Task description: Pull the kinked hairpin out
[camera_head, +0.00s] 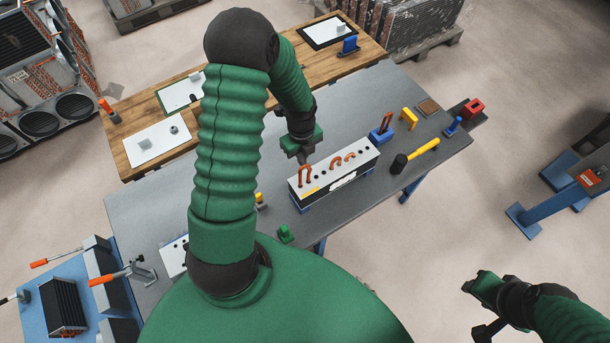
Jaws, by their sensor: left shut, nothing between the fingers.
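A long white-topped block (327,181) with dark holes sits on the grey bench top. A copper hairpin (304,172) stands up at its left end. Two lower copper loops (336,162) show near its middle; I cannot tell for sure which hairpin is kinked. Another copper hairpin (387,120) stands in a blue holder (381,135) beyond the block's right end. My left gripper (302,158) is shut and empty, pointing down just above the left hairpin; I cannot tell if they touch. My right gripper (470,286) is at the lower right, away from the bench, its fingers unclear.
A yellow-handled black mallet (416,155) lies right of the block, near a yellow bracket (409,117) and a red vise-like block (473,109). A small green piece (285,233) is near the front edge. A wooden bench (130,158) with white boards is behind. Grey bench top (350,100) is clear behind the block.

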